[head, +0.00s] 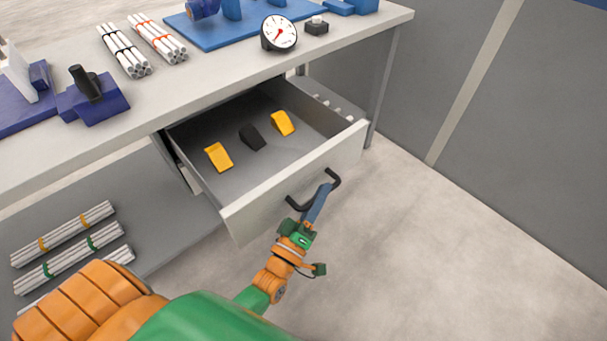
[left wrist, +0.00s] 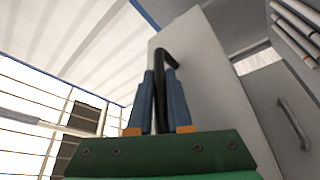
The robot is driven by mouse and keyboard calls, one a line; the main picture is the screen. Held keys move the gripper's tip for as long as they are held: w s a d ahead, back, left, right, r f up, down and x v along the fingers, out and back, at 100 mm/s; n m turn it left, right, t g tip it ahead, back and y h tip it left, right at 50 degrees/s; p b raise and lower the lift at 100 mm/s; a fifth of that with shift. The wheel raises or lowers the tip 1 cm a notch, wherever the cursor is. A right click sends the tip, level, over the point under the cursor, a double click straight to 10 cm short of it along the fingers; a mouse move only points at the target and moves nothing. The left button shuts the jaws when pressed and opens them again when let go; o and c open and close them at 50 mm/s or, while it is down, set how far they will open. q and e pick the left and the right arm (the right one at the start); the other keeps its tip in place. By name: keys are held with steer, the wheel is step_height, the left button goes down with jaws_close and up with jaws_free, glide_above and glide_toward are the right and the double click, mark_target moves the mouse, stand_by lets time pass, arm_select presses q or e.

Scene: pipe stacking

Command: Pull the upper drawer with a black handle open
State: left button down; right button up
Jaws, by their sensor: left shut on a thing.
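The upper drawer (head: 290,190) is pulled well out from under the workbench, and its inside shows. Its black handle (head: 334,177) is on the light front panel. My left gripper (head: 323,190) is shut on this handle, with its blue fingers on either side of the bar. In the left wrist view the black handle (left wrist: 166,55) stands between the two blue fingers (left wrist: 160,88), and the drawer front (left wrist: 205,75) rises behind it. My right gripper is not in view.
Two yellow wedges (head: 218,157) and a black wedge (head: 252,137) lie in the drawer. The workbench (head: 130,115) holds pipe bundles (head: 158,40), a gauge (head: 279,33) and blue fixtures. More pipe bundles (head: 65,233) lie on the lower shelf. The floor (head: 430,250) at right is clear.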

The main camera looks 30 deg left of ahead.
arm_select(q)
steer(key=shift+s+d, duration=0.3)
steer(key=shift+d, duration=0.45)
steer(key=shift+s+d, duration=0.3)
steer(key=shift+d, duration=0.45)
steer(key=c, duration=0.8)
jaws_free()
steer(key=shift+c, duration=0.2)
steer(key=v, duration=0.7)
